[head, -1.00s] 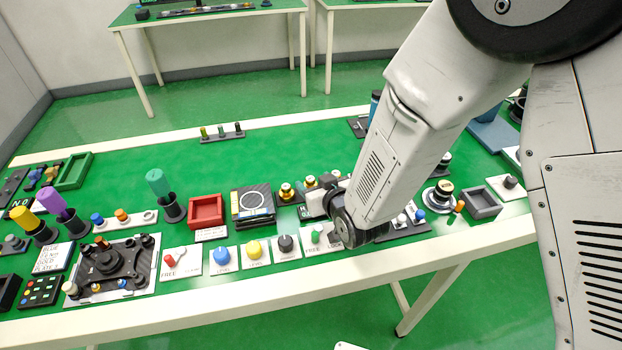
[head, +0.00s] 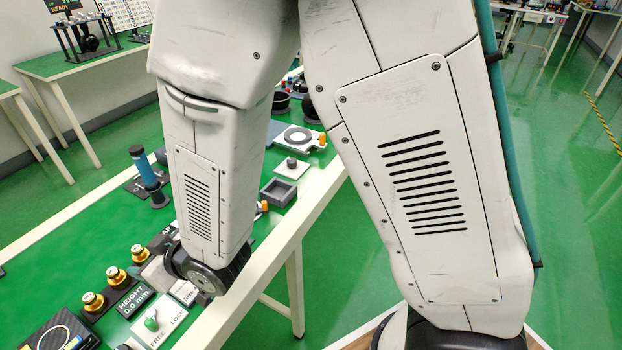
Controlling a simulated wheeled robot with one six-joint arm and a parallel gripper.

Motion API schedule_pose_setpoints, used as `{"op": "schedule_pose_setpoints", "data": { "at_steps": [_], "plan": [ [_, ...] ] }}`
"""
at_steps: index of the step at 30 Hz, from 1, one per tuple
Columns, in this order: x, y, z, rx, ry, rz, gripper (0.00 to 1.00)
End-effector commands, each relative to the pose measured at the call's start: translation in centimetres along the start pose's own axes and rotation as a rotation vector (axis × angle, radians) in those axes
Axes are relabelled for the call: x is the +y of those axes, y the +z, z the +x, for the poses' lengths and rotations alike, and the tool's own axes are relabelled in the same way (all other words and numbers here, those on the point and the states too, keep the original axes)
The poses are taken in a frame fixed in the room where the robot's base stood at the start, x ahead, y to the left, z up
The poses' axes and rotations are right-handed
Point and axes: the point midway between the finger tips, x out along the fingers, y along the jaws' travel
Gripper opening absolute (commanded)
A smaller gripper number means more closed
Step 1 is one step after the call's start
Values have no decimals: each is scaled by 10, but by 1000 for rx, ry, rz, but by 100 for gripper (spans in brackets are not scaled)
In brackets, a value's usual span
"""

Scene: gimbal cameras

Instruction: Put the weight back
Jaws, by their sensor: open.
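My gripper (head: 160,272) is low over the table just right of the far weight, mostly hidden by my wrist. It is open; its fingertips are hard to make out. I cannot see anything held. My forearm hides the table behind it.
A HEIGHT 0.0 mm display (head: 135,301) lies beside the rack. A FREE/LOCK panel with a green knob (head: 152,321) is at the front edge. A blue-handled post (head: 149,176) stands behind. A grey tray (head: 278,193) lies right of my forearm.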

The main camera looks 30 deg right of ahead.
Motion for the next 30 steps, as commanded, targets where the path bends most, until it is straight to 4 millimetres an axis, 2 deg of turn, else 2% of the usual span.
{"op": "schedule_pose_setpoints", "data": {
  "at_steps": [1, 3, 8, 12, 14, 15, 19, 21, 24, 27, 30],
  "plan": [
    [21, -14, -10, -30, 32, 22, 59],
    [49, -24, -28, -102, 75, 54, 59],
    [109, -38, -87, -280, 168, 140, 59],
    [146, -40, -156, -434, 242, 225, 59],
    [158, -38, -189, -500, 271, 265, 59],
    [163, -36, -212, -543, 290, 293, 59],
    [170, -27, -290, -681, 347, 392, 59],
    [167, -20, -329, -750, 371, 444, 59],
    [158, -11, -374, -830, 396, 508, 59],
    [148, -5, -404, -886, 410, 554, 59],
    [142, -1, -420, -920, 415, 579, 59]
  ]
}}
